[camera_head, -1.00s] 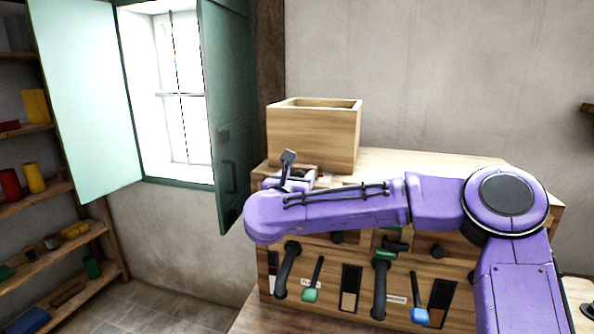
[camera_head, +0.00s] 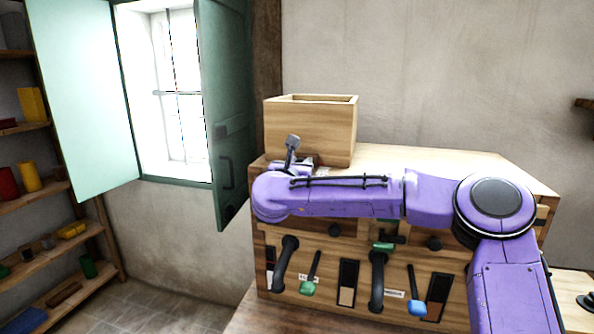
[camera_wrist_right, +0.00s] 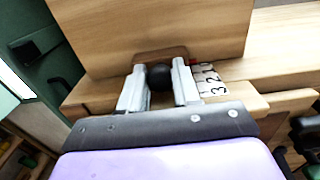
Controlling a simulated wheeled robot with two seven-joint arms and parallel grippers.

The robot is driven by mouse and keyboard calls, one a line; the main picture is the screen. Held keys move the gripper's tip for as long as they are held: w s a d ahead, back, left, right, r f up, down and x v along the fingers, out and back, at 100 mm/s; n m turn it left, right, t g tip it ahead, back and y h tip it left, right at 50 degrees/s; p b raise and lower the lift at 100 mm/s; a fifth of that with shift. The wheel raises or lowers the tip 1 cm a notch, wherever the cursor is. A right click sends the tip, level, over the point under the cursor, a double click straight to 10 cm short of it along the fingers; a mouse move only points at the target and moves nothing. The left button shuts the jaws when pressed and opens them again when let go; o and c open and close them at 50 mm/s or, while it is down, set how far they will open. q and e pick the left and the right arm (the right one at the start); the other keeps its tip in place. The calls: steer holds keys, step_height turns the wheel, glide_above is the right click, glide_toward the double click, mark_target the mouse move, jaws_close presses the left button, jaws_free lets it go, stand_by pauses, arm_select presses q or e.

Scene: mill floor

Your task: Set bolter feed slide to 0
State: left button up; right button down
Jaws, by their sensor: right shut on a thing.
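The bolter feed slide shows in the right wrist view as a round black knob (camera_wrist_right: 159,77) at the foot of a wooden box. A white number scale (camera_wrist_right: 213,80) lies to its right, with 3, 2 and 1 readable and a red mark at its far end. My right gripper (camera_wrist_right: 159,85) is shut on the knob, one pale finger on each side. In the head view my right gripper (camera_head: 295,165) is at the cabinet top's left end, just in front of the box, and my purple arm hides the knob. The exact reading cannot be told. My left gripper is out of view.
The open-topped wooden box (camera_head: 310,131) stands on the wooden cabinet (camera_head: 440,163). The cabinet front carries black handles (camera_head: 377,283), a green-tipped lever (camera_head: 307,288) and a blue-tipped lever (camera_head: 416,307). A green shutter (camera_head: 228,120) is close on the left.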

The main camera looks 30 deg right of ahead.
steer(key=c, duration=0.8)
jaws_free()
steer(key=shift+w+d+r, duration=0.1)
steer(key=shift+r, duration=0.05)
steer(key=shift+c, duration=0.2)
steer(key=shift+w+d, duration=0.1)
steer(key=shift+d, duration=0.05)
steer(key=shift+s+a+f+b, duration=0.25)
steer(key=shift+a+b, duration=0.05)
steer(key=shift+a, duration=0.05)
steer(key=b+v, duration=0.4)
steer(key=v, duration=0.5)
steer(key=shift+s+a, duration=0.2)
steer(key=shift+s, duration=0.05)
